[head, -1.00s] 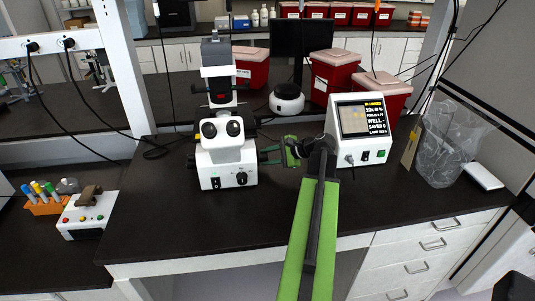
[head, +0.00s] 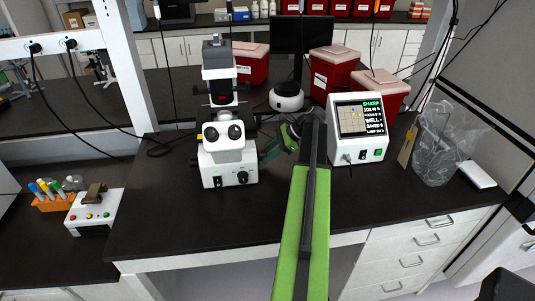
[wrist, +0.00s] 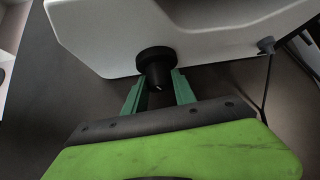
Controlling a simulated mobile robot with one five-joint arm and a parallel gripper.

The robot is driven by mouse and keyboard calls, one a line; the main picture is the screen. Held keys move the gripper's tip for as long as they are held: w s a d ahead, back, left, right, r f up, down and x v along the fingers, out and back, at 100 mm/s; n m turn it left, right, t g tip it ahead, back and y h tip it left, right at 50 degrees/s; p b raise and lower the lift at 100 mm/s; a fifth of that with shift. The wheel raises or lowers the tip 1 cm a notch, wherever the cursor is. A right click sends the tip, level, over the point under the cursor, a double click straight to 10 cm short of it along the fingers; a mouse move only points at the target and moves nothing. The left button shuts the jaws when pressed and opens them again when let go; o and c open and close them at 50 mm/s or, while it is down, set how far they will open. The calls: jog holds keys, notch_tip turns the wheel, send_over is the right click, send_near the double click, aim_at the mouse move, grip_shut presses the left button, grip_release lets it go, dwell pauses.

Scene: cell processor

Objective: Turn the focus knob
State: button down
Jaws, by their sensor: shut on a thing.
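The white microscope (head: 228,158) stands on the dark bench. Its black focus knob (wrist: 157,66) sticks out from its side in the wrist view. My gripper (wrist: 157,90) has its green fingers on either side of the knob and is shut on it. In the head view my gripper (head: 268,152) is at the microscope's right side, and the grip on the knob is too small to make out. The monitor box (head: 357,128) to the right has a screen with green text that reads "SHARP" at the top.
A round white device (head: 286,99) and red bins (head: 334,72) stand behind. A clear bag (head: 440,145) is at the right. A small box with coloured buttons (head: 95,212) and an orange tube rack (head: 52,200) are at the left. The bench front is clear.

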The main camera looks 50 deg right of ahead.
dwell(0.4)
jog(key=c, duration=1)
grip_release()
jog(key=shift+p+v, duration=6.1)
jog(key=shift+v, duration=2.55)
jog(key=shift+d, duration=0.1)
